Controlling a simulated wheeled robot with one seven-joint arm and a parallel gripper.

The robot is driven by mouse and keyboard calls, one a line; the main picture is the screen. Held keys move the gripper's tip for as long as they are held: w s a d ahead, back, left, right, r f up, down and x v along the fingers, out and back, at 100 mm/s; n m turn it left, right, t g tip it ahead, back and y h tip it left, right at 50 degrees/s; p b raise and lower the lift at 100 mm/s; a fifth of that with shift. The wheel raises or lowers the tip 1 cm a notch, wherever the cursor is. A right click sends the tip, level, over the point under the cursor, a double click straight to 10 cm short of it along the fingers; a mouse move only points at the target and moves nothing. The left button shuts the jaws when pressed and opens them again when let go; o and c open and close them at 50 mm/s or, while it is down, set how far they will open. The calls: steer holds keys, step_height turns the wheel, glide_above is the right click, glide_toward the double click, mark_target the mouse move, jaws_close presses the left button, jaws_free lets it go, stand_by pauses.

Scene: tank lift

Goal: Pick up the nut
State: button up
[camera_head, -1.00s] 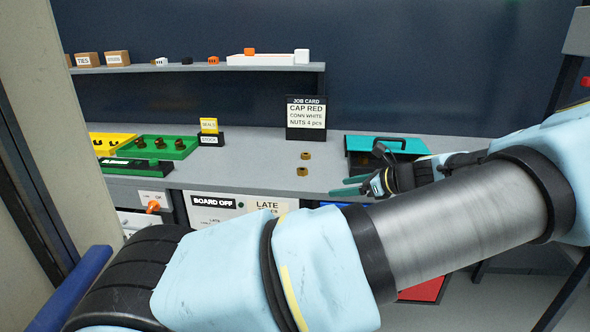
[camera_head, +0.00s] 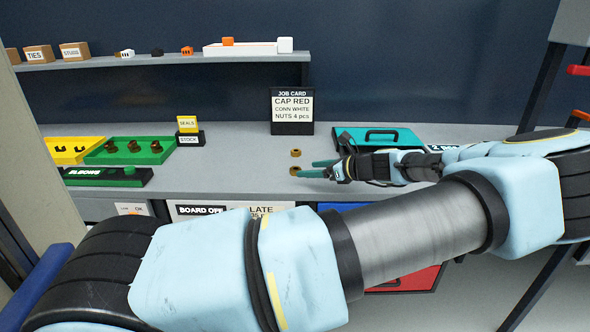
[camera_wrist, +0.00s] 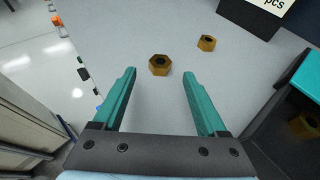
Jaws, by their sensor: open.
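Two brass-coloured hex nuts lie on the grey bench. The nearer nut (camera_head: 294,170) is just beyond my gripper's fingertips; the farther nut (camera_head: 295,153) is behind it. In the wrist view the near nut (camera_wrist: 159,66) sits centred ahead of the gap between the fingers, and the far nut (camera_wrist: 207,43) is up and to the right. My gripper (camera_head: 308,168) is open and empty, with teal fingers low over the bench; it also shows in the wrist view (camera_wrist: 158,76). Another nut (camera_wrist: 304,124) shows at the right edge, in the teal-edged container.
The teal toolbox (camera_head: 345,132) stands right of the nuts, close to my arm. The job card (camera_head: 292,126) stands behind them. Green (camera_head: 103,155) and yellow (camera_head: 53,150) trays are at the left. The bench between trays and nuts is clear.

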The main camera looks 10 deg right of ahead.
mark_target(298, 169)
steer(key=p+x, duration=0.2)
steer(key=x, duration=0.1)
steer(key=shift+w+a, duration=0.25)
steer(key=shift+w, duration=0.05)
steer(key=shift+w+a+f, duration=0.3)
steer(key=shift+w+f, duration=0.05)
steer(key=shift+f, duration=0.05)
steer(key=shift+c, duration=0.2)
jaws_close()
